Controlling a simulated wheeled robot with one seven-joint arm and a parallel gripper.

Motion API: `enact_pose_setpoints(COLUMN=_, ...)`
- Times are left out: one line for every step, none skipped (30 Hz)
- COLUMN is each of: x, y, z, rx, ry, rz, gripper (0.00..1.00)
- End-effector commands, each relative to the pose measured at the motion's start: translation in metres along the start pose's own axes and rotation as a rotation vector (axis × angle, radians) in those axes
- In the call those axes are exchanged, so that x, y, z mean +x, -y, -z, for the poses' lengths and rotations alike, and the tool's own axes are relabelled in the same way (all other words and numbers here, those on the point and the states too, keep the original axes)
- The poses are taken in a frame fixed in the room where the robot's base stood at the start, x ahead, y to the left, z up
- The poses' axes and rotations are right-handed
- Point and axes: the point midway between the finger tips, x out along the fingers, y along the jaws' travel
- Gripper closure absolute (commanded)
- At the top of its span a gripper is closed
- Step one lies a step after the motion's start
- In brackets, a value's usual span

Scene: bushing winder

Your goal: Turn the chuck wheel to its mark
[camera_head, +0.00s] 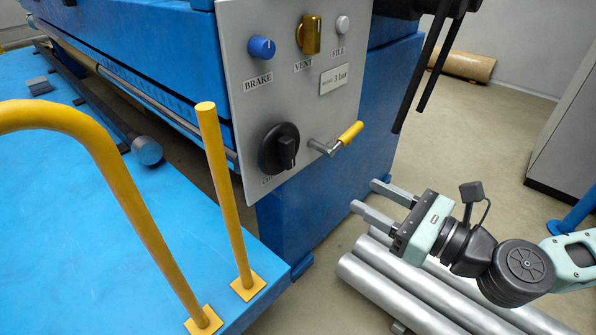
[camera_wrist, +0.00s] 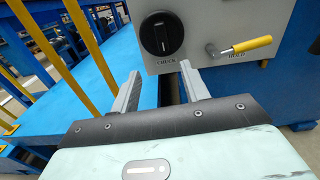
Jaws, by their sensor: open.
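The chuck wheel is a round black knob (camera_head: 279,149) with a raised grip bar, low on the grey control panel (camera_head: 245,105). In the wrist view the knob (camera_wrist: 161,34) stands above the label CHUCK, its bar close to upright. Any mark around it is too small to make out. My gripper (camera_head: 368,196) is open and empty, to the right of and below the knob, apart from the panel. In the wrist view its two fingers (camera_wrist: 163,88) point toward the panel, below the knob.
A yellow-handled lever (camera_head: 350,133) juts out right of the knob. Above are the blue BRAKE knob (camera_head: 261,47), yellow VENT knob (camera_head: 309,35) and FILL button (camera_head: 342,24). Yellow rails (camera_head: 224,190) stand left on the blue platform (camera_head: 70,220). Silver rolls (camera_head: 395,290) lie below my gripper.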

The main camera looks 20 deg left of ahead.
Motion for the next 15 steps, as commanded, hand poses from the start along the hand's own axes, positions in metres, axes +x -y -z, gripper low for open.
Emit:
enact_pose_setpoints(x=0.002, y=0.003, z=0.001, rx=0.012, ry=0.008, rz=0.01, gripper=0.55)
enact_pose_setpoints(x=0.004, y=0.003, z=0.001, rx=0.014, ry=0.009, rz=0.012, gripper=0.55)
enact_pose_setpoints(x=0.008, y=0.003, z=0.0, rx=0.015, ry=0.01, rz=0.012, gripper=0.55)
enact_pose_setpoints(x=0.012, y=0.003, z=0.0, rx=0.014, ry=0.009, rz=0.011, gripper=0.55)
enact_pose_setpoints(x=0.016, y=0.003, z=0.0, rx=0.013, ry=0.009, rz=0.01, gripper=0.55)
enact_pose_setpoints(x=0.022, y=0.002, z=0.0, rx=0.011, ry=0.009, rz=0.009, gripper=0.55)
enact_pose_setpoints(x=0.028, y=0.002, z=0.0, rx=0.011, ry=0.009, rz=0.008, gripper=0.55)
enact_pose_setpoints(x=0.034, y=0.002, z=0.0, rx=0.011, ry=0.01, rz=0.007, gripper=0.55)
enact_pose_setpoints(x=0.042, y=0.002, z=0.001, rx=0.01, ry=0.008, rz=0.007, gripper=0.55)
enact_pose_setpoints(x=0.049, y=0.002, z=0.001, rx=0.009, ry=0.008, rz=0.007, gripper=0.55)
enact_pose_setpoints(x=0.055, y=0.002, z=0.001, rx=0.009, ry=0.008, rz=0.007, gripper=0.55)
enact_pose_setpoints(x=0.063, y=0.002, z=0.001, rx=0.01, ry=0.009, rz=0.008, gripper=0.55)
enact_pose_setpoints(x=0.07, y=0.002, z=0.001, rx=0.009, ry=0.008, rz=0.007, gripper=0.55)
enact_pose_setpoints(x=0.076, y=0.002, z=0.001, rx=0.008, ry=0.008, rz=0.008, gripper=0.55)
enact_pose_setpoints(x=0.084, y=0.002, z=0.001, rx=0.009, ry=0.008, rz=0.007, gripper=0.55)
